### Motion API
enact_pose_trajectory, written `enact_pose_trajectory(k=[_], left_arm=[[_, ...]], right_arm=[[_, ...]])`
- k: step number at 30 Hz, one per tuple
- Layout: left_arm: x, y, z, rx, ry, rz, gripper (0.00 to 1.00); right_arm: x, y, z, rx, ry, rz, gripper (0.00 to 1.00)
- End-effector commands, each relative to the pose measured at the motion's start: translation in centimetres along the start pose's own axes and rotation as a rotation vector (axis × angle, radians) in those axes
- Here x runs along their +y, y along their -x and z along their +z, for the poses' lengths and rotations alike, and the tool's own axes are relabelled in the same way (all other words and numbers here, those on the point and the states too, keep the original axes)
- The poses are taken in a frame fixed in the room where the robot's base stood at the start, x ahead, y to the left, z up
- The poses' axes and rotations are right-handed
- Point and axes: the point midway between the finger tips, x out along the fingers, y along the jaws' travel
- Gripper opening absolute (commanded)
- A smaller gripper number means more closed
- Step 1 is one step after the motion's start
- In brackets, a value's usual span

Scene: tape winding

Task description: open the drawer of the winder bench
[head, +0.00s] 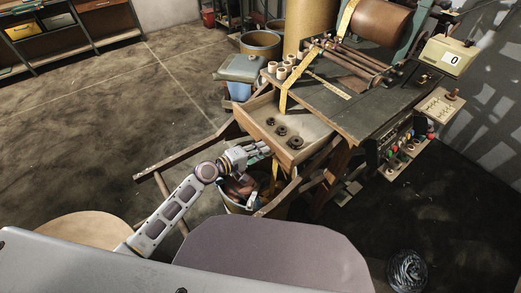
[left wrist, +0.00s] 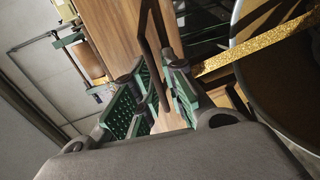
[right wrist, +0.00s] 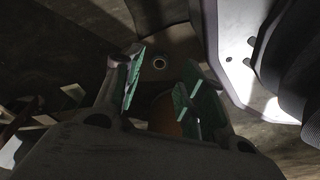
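The winder bench (head: 345,100) stands at the upper right in the head view. Its wooden drawer (head: 257,119) is pulled out toward the left, with a few dark rings lying inside. My left gripper (head: 265,149) is at the drawer's front. In the left wrist view, the left gripper's green-padded fingers (left wrist: 160,88) are close together on both sides of a dark bar handle (left wrist: 153,45), in front of the wooden drawer face (left wrist: 112,35). The fingertips partly hide the handle. My right gripper (right wrist: 160,88) is open and empty in the right wrist view and outside the head view.
A bin with mixed scraps (head: 240,190) stands below the drawer. A wooden rail (head: 180,156) runs left of it. A yellow tape strip (head: 296,82) hangs over the bench edge. Open floor (head: 110,120) lies left.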

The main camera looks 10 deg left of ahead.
Motion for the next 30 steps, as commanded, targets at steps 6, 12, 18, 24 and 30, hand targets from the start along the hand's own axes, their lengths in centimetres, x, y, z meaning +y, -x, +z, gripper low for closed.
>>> enact_pose_trajectory(k=[6, 12, 18, 24, 30], left_arm=[[0.1, 0.0, -0.1, 0.002, -0.001, 0.002, 0.15], [0.1, 0.2, -0.1, 0.002, -0.001, 0.002, 0.15], [0.0, 1.2, -0.1, 0.003, -0.001, 0.001, 0.15], [0.0, 3.0, -0.1, 0.003, -0.001, 0.001, 0.15], [0.0, 5.0, -0.1, 0.002, -0.002, 0.000, 0.15]], right_arm=[[0.6, 0.0, -0.4, 0.005, 0.003, 0.007, 0.40], [1.1, 0.1, -1.0, 0.013, 0.005, 0.013, 0.40], [0.8, 0.0, -0.8, 0.010, 0.004, 0.010, 0.40], [0.8, 0.0, -0.7, 0.009, 0.004, 0.009, 0.40], [0.7, 0.0, -0.7, 0.008, 0.004, 0.009, 0.40]])
